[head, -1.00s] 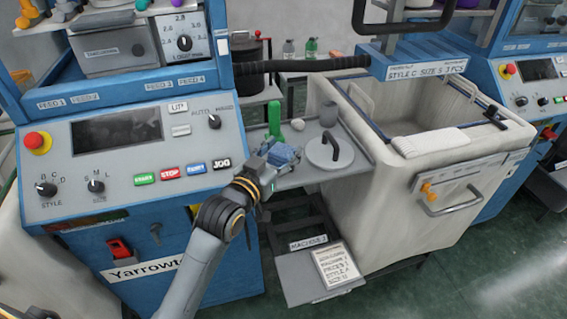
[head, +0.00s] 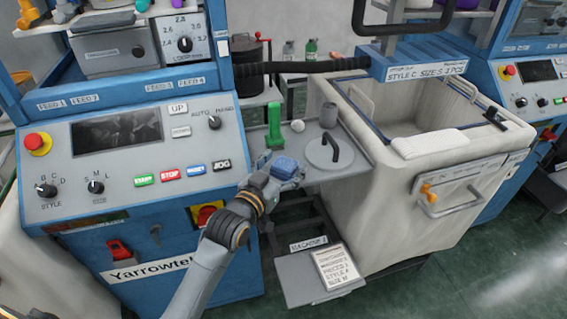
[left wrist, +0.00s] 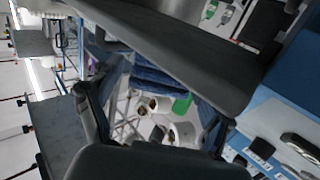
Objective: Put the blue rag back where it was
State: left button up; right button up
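The blue rag (head: 285,167) is a small bunched cloth at the front left of the grey side tray (head: 310,176) in the head view. My left gripper (head: 275,172) is right at the rag, with its fingers spread. In the left wrist view the fingers (left wrist: 150,118) stand wide apart, and dark blue cloth (left wrist: 155,76) shows beyond them. I cannot tell whether a finger touches the rag, and its underside is hidden. My right gripper is not in view.
The machine control panel (head: 130,195) is left; a large pale bin (head: 375,190) is right.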

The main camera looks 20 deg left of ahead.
pick_arm(q)
jog(key=shift+r, duration=0.1)
jog(key=shift+s, duration=0.2)
jog(key=f+v, duration=0.1)
jog(key=v, duration=1.1)
jog(key=s+a+f+g+y, duration=0.15)
jog(key=f+g, duration=0.25)
jog(key=f, duration=1.4)
jog(key=s+a+f+g+y, duration=0.1)
jog(key=s+f+g, duration=0.2)
jog(key=f, duration=1.5)
jog(key=s+f+g, duration=0.5)
jog(key=s+f, duration=1.1)
jog(key=f, duration=0.2)
jog(key=s+f+g, duration=0.2)
jog(key=s+f, duration=0.1)
jog(key=s, duration=0.6)
jog(key=s+a+f+g, duration=0.1)
jog(key=s+f, duration=0.3)
jog(key=s, duration=0.5)
jog(key=shift+a+g+y+b, duration=0.2)
jog(key=shift+g+y+b, duration=0.25)
jog(key=shift+g, duration=0.05)
jog(key=shift+s, duration=0.15)
